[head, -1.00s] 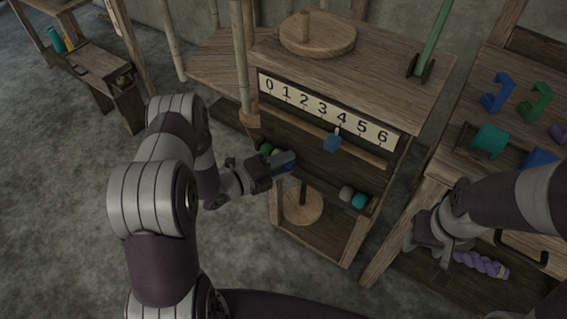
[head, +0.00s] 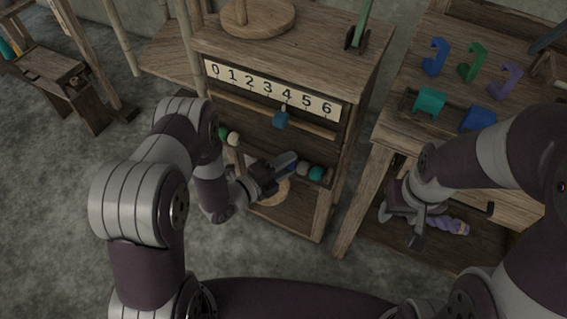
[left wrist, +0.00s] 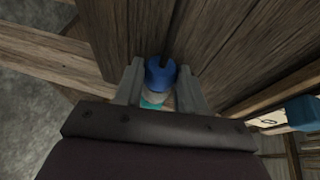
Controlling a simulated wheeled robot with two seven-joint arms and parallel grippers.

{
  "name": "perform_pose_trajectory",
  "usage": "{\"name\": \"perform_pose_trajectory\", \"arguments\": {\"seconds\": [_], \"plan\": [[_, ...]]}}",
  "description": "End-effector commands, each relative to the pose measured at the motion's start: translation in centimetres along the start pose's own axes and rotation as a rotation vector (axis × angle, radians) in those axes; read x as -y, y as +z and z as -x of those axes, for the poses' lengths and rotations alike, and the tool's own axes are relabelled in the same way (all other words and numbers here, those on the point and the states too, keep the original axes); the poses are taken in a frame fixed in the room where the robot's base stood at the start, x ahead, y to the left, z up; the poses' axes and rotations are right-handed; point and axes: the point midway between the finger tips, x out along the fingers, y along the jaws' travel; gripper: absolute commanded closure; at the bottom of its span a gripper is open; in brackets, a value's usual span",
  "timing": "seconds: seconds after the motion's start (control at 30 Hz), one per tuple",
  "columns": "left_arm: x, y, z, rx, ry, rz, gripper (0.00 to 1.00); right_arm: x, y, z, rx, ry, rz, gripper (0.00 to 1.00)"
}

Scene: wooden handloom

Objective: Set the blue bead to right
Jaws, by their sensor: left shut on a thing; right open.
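The blue bead (left wrist: 160,76) sits between the two fingers of my left gripper (left wrist: 160,88) in the left wrist view. In the head view my left gripper (head: 290,162) is shut on it at the front of the wooden cabinet, mostly hiding the bead. A grey bead (head: 303,168) and a teal bead (head: 316,174) are just right of the fingers. I cannot tell whether blue and grey touch. A green bead (head: 222,133) and a cream bead (head: 234,139) are at the left, with a gap before my gripper. My right gripper (head: 400,227) is open and empty.
A number strip (head: 268,92) runs above the beads, with a blue slider (head: 281,119) on a rail near 4. At right, a bench (head: 385,133) carries coloured hooks (head: 472,62). A purple twisted piece (head: 450,226) lies near my right gripper.

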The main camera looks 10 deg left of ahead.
Motion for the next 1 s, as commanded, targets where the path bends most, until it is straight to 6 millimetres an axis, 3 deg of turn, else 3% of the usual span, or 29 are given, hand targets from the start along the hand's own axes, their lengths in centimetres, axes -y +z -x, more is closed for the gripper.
{"name": "perform_pose_trajectory", "arguments": {"seconds": [0.03, 0.07, 0.1, 0.13, 0.4, 0.53, 0.9, 1.0], "plan": [[-0.1, -0.4, 0.0, -0.012, 0.002, 0.001, 1.00, 0.0, 0.0, 0.0, 0.000, 0.000, 0.000, 0.49], [-0.1, -0.4, 0.0, -0.013, 0.002, 0.001, 0.51, 0.0, 0.0, 0.0, 0.000, 0.000, 0.000, 0.49], [-0.1, -0.4, 0.0, -0.013, 0.002, 0.001, 0.38, 0.0, 0.0, 0.0, 0.000, 0.000, 0.000, 0.49], [-0.1, -0.4, 0.0, -0.012, 0.002, 0.001, 0.34, 0.0, 0.0, 0.0, 0.000, 0.000, 0.000, 0.49], [0.0, -0.2, 0.1, -0.008, 0.002, 0.001, 0.34, 0.0, 0.0, 0.0, 0.000, 0.000, 0.000, 0.49], [0.1, -0.1, 1.1, -0.006, 0.003, 0.001, 0.34, 0.0, 0.0, 0.3, 0.000, 0.000, 0.000, 0.49], [0.2, 0.0, 10.2, -0.001, 0.001, 0.004, 0.34, 0.0, -0.2, 2.1, 0.000, 0.000, 0.000, 0.49], [0.1, -0.1, 11.7, -0.006, 0.002, 0.003, 0.34, 0.0, -0.3, 2.2, 0.000, 0.000, 0.000, 0.49]]}}
